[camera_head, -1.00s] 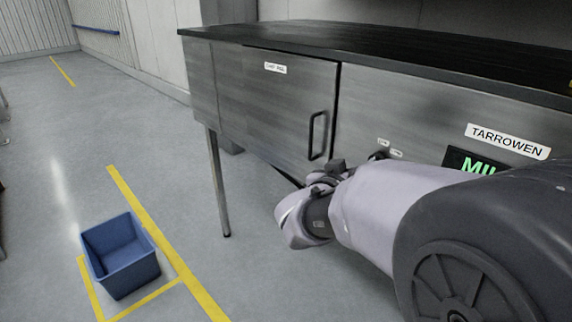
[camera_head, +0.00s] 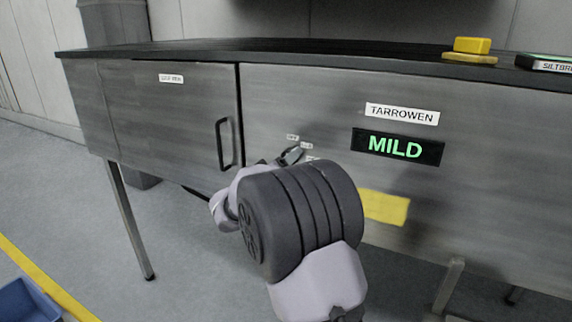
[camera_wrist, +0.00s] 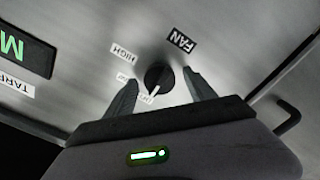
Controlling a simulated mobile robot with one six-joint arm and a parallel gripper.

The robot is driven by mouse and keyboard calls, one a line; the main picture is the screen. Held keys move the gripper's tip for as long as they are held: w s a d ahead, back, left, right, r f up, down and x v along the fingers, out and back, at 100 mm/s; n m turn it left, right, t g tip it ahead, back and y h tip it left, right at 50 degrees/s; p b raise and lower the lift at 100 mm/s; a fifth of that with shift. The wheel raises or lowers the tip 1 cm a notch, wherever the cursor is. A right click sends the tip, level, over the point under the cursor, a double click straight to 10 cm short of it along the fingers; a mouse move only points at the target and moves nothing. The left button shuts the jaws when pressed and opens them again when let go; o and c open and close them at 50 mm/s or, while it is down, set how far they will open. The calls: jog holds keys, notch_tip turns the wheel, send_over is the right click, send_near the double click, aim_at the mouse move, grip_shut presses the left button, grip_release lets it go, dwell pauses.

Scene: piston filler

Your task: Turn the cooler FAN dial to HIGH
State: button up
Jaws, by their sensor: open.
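The round black FAN dial (camera_wrist: 158,77) is on the grey cabinet front in the wrist view. Its white pointer mark is directed down-left, at a small label (camera_wrist: 147,99) too small to read surely. The HIGH label (camera_wrist: 122,53) lies up-left of the dial, with another small label (camera_wrist: 123,77) between. The FAN label (camera_wrist: 181,41) is above right. My gripper (camera_wrist: 160,77) is open, one finger on each side of the dial. I cannot tell if they touch it. In the head view my arm hides most of the dial area.
A green-lit MILD display (camera_head: 398,146) is under a TARROWEN plate (camera_head: 402,113). A cabinet door handle (camera_head: 224,144) sticks out left of my gripper. A yellow block (camera_head: 472,45) rests on the dark top. Floor at left is mostly clear, with a blue bin (camera_head: 28,304).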

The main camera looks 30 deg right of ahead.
jog(key=shift+w+d, duration=0.15)
jog(key=shift+d, duration=0.1)
jog(key=shift+c, duration=0.2)
jog(key=c, duration=1.3)
